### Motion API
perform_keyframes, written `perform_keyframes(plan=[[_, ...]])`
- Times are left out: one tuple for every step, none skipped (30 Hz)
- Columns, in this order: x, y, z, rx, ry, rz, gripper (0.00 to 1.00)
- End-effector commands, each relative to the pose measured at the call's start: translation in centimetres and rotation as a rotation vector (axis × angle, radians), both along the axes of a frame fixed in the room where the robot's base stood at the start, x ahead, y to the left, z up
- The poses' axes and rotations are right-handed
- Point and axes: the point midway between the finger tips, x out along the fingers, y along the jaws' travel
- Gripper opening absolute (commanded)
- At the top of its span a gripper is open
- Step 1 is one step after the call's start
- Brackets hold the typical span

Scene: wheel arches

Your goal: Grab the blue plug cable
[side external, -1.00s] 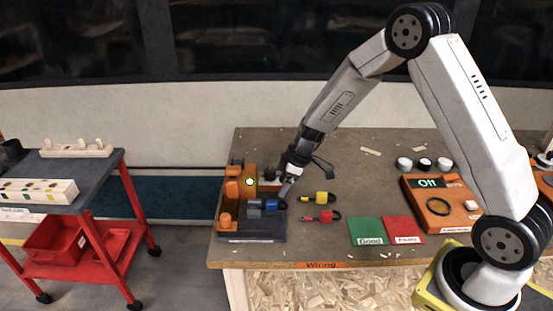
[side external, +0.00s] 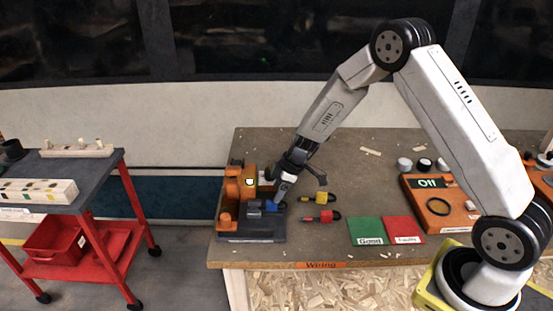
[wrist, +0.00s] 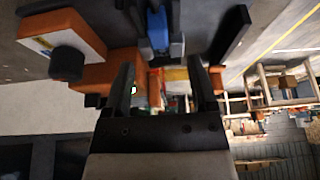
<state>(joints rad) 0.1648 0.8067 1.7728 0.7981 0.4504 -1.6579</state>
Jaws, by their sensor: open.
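The blue plug (side external: 270,206) sits in the dark base of the orange wiring fixture (side external: 227,218) at the left end of the table. Its blue body (wrist: 157,28) also shows at the top middle of the wrist view, between grey and dark holder parts. My gripper (side external: 280,200) is just right of the blue plug and points down at it, partly covering it in the side view. In the wrist view my gripper (wrist: 161,63) has its two dark fingers apart and empty, with the blue plug beyond the tips. Contact cannot be told.
A yellow plug (side external: 321,198) and a red plug (side external: 324,216) with black cables lie right of the fixture. Green (side external: 367,231) and red (side external: 403,229) pads lie further right, before an orange box (side external: 440,203). A red-framed cart (side external: 82,194) stands left of the table.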

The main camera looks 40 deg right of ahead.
Motion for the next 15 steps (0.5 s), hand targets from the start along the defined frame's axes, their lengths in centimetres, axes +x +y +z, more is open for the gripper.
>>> perform_keyframes(plan=[[0.0,0.0,-0.1,0.0,0.0,0.0,0.74],[0.1,0.1,-0.2,0.0,0.0,0.0,0.74],[0.1,0.1,-0.4,0.0,0.001,0.0,0.74],[0.2,0.2,-0.5,0.0,0.001,0.0,0.74],[0.3,0.2,-0.7,0.0,0.001,0.001,0.74],[0.3,0.3,-1.0,0.0,0.001,0.001,0.74],[0.4,0.4,-1.2,-0.001,0.002,0.002,0.74],[0.5,0.5,-1.5,-0.001,0.002,0.002,0.74],[0.7,0.6,-1.8,-0.001,0.002,0.002,0.74],[0.8,0.7,-2.1,-0.001,0.001,0.002,0.74],[0.9,0.8,-2.4,0.0,0.002,0.002,0.74],[1.0,0.9,-2.8,0.0,0.002,0.002,0.74],[1.1,1.0,-3.1,0.0,0.002,0.002,0.74],[1.2,1.1,-3.3,-0.001,0.002,0.001,0.74],[1.3,1.1,-3.7,-0.001,0.002,0.001,0.74]])
